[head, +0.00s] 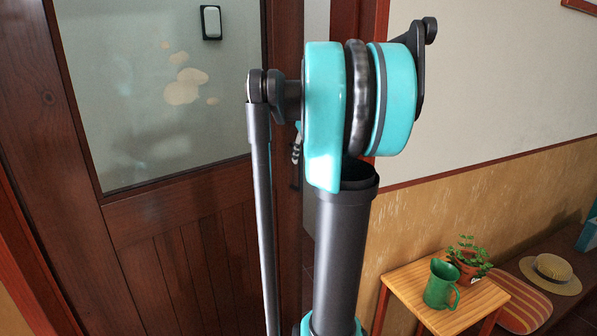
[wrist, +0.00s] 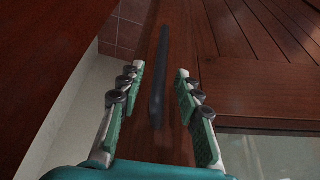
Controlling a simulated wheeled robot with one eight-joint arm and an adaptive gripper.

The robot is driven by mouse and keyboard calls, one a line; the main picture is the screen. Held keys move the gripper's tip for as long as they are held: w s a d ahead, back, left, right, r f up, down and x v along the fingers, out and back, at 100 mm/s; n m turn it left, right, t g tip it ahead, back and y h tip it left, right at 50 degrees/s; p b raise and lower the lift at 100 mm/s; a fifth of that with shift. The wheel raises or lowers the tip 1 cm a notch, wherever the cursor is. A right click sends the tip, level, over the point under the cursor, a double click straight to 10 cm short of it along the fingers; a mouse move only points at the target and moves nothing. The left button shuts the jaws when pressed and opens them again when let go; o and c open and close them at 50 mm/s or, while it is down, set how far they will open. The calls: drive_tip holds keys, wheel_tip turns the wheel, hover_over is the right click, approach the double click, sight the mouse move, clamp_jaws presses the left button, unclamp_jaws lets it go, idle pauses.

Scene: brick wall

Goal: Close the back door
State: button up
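The back door (head: 170,225) is brown wood with a frosted glass pane and fills the left of the head view. It looks ajar: a pale strip shows between its right edge and the red-brown frame. In the wrist view, the door (wrist: 235,40) fills the upper right. A dark upright bar handle (wrist: 158,75) lies between the fingers of my gripper (wrist: 160,70). The gripper is open, with a gap on both sides of the bar. In the head view my gripper (head: 297,145) is mostly hidden behind my arm, near the door's right edge.
A small wooden table (head: 405,285) with a green jug (head: 440,285) and a potted plant (head: 468,262) stands at the lower right. A bench behind it holds a straw hat (head: 550,272) and a striped cushion (head: 520,302). Tiles (wrist: 125,35) show past the door's edge.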

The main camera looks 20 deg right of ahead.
drive_tip(key=x, duration=0.7)
drive_tip(key=shift+f, duration=0.1)
clamp_jaws()
idle(0.5)
